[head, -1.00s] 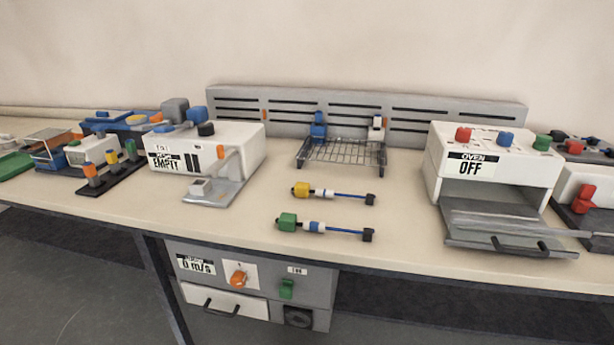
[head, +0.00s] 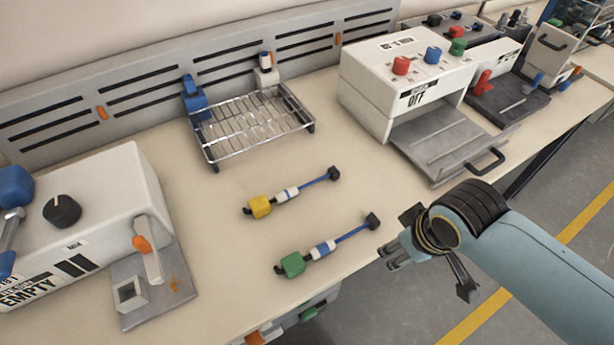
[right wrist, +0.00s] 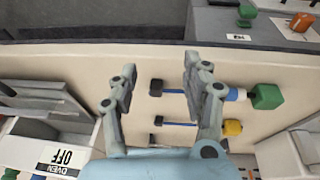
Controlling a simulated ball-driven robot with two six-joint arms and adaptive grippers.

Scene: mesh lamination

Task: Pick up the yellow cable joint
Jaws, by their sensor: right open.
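The yellow cable joint (head: 260,206) lies on the bench in the middle of the head view. It has a yellow block at its left end, a white sleeve, a blue cable and a black end piece. It also shows in the right wrist view (right wrist: 232,128), partly hidden behind a finger. My right gripper (head: 391,257) is open and empty, to the right of the joint and apart from it, near the bench's front edge. Its fingers also show in the right wrist view (right wrist: 163,85). My left gripper is not in view.
A similar green cable joint (head: 292,264) lies in front of the yellow one. A wire rack (head: 250,124) stands behind. The oven (head: 400,75) with its open door (head: 440,142) is at right, a white machine (head: 95,215) at left. Bench between them is mostly clear.

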